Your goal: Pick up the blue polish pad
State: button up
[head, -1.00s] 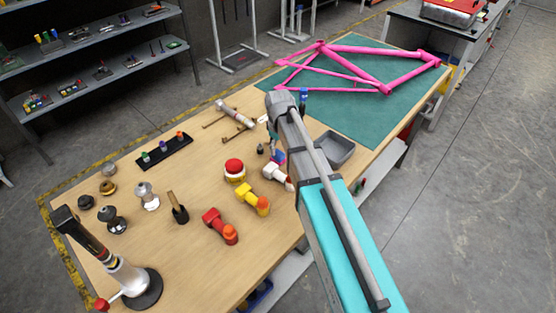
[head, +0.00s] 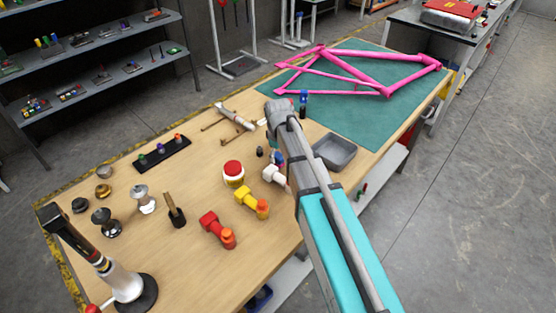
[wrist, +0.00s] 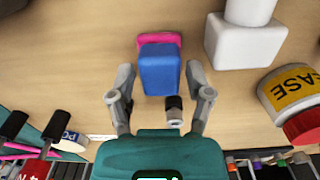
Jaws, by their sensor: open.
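The blue polish pad (wrist: 160,69) is a small blue block with a pink layer or piece (wrist: 159,39) along its far side in the wrist view. My open gripper (wrist: 159,76) has one fingertip on each side of the blue block; contact is not clear. A small dark cylinder (wrist: 173,103) is also between the fingers, on the near side of the pad. In the head view only a bit of the blue pad (head: 278,158) shows beside my arm, which hides the rest and my fingers.
A white angled fitting (head: 272,174) and a red-lidded grease tin (head: 233,174) stand close by. Yellow (head: 246,197) and red (head: 210,222) fittings stand nearer. A grey tray (head: 334,152) is right of my arm. A pink bicycle frame (head: 348,80) lies on a green mat.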

aim_at(278, 155)
grip_shut()
jog(key=shift+r, duration=0.2)
dwell(0.3)
notch_tip(278, 155, up, 3)
jog(key=p, duration=0.3)
jog(key=s+d+r+p, duration=0.2)
jog(key=s+r+p, duration=0.7)
jog(key=s, duration=0.4)
jog(key=shift+s+d+r+p, duration=0.3)
jog(key=shift+s+d+p, duration=0.1)
jog(key=shift+p, duration=0.1)
